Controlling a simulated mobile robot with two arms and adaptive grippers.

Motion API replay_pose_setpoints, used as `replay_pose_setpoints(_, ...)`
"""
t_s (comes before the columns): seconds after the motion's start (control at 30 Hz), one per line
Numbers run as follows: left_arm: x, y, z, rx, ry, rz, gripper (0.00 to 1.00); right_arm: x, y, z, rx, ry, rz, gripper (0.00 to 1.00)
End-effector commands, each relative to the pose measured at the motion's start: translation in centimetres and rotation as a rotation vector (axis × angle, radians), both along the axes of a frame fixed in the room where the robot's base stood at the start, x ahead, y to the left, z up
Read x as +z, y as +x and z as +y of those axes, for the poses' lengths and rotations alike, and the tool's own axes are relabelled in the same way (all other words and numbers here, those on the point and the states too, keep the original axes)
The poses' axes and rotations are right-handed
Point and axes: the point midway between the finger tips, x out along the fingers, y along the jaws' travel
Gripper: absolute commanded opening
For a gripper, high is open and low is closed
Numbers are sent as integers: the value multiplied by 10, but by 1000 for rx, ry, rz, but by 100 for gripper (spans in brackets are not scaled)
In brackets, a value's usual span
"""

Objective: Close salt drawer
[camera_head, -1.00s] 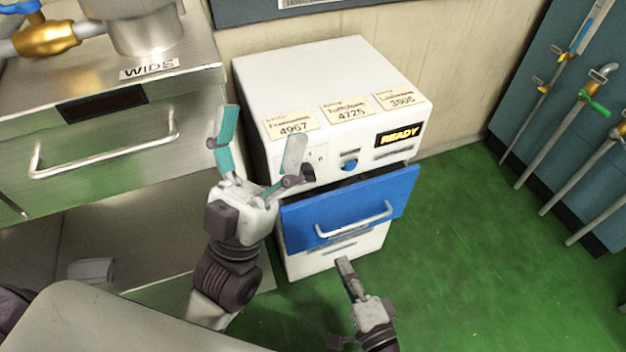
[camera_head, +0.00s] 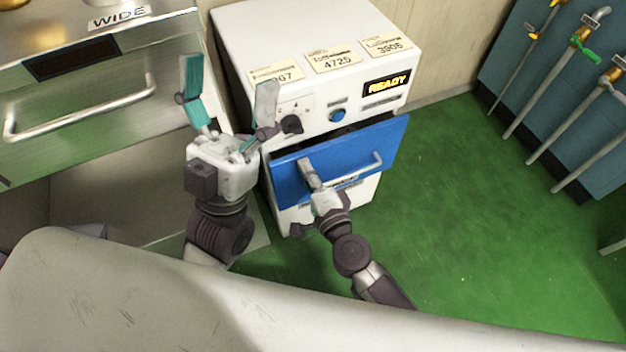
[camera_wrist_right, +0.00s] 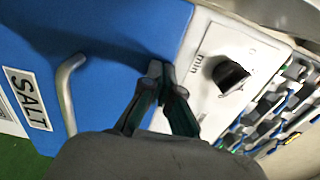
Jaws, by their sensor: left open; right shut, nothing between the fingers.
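The salt drawer is a blue front (camera_head: 385,142) with a silver bar handle (camera_head: 372,166), pulled partly out of a white cabinet (camera_head: 290,40). In the right wrist view the blue drawer front (camera_wrist_right: 110,30) carries a white SALT label (camera_wrist_right: 28,98). My right gripper (camera_head: 306,168) is shut and empty, in front of the left part of the drawer front. Its closed fingertips (camera_wrist_right: 160,72) show near the drawer's edge; whether they touch it I cannot tell. My left gripper (camera_head: 228,98) is open and empty, raised left of the cabinet's front.
The white cabinet has a black knob (camera_head: 291,124), a blue button (camera_head: 338,115) and a READY display (camera_head: 387,83). A steel unit with a bar handle (camera_head: 80,112) stands at left. Green floor (camera_head: 480,220) is free at right, before a blue panel with pipes (camera_head: 530,60).

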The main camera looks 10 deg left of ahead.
Motion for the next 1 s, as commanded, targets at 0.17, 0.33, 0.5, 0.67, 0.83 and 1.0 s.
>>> replay_pose_setpoints(0.17,1,-1,0,-1,-3,-8,85,0,2,2,1,-1,-1,0)
replay_pose_setpoints(0.33,1,-1,0,0,-2,-8,85,0,2,2,1,-1,-1,0)
replay_pose_setpoints(0.5,1,0,0,0,-1,-2,85,1,17,12,0,0,-3,0)
replay_pose_setpoints(0.67,0,2,0,2,5,8,85,1,32,24,0,1,-1,0)
replay_pose_setpoints(0.83,0,2,0,1,5,11,85,2,35,25,0,1,-3,0)
replay_pose_setpoints(1.0,0,2,0,1,6,12,85,3,36,25,-1,4,-5,0)
